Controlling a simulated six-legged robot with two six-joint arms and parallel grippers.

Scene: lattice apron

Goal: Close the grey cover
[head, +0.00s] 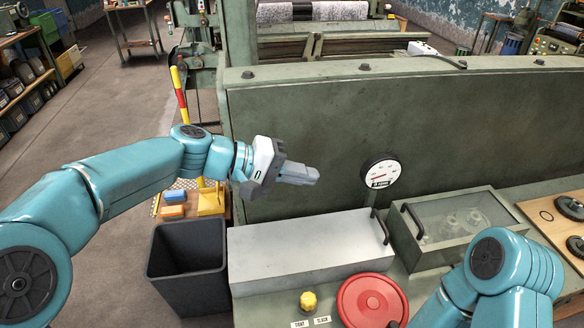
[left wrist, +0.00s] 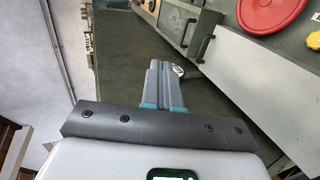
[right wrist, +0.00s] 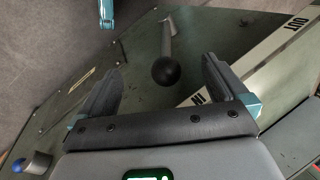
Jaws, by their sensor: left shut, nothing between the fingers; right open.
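The grey cover (head: 300,250) is a long flat-topped metal lid on the bench, with a black handle (head: 380,226) at its right end. It looks lowered and level; whether it is fully seated I cannot tell. My left gripper (head: 314,177) is shut and empty, above and behind the cover, not touching it. In the left wrist view its fingers (left wrist: 160,72) are together. My right gripper (right wrist: 160,85) is open, with a black ball-knobbed lever (right wrist: 167,70) visible beyond its fingers. It is out of sight in the head view.
A windowed box (head: 450,240) with a black handle stands right of the cover. A red handwheel (head: 372,303) and yellow knob (head: 308,301) are in front. A dark bin (head: 187,265) is at left. A gauge (head: 380,171) is mounted on the green panel (head: 300,130) behind.

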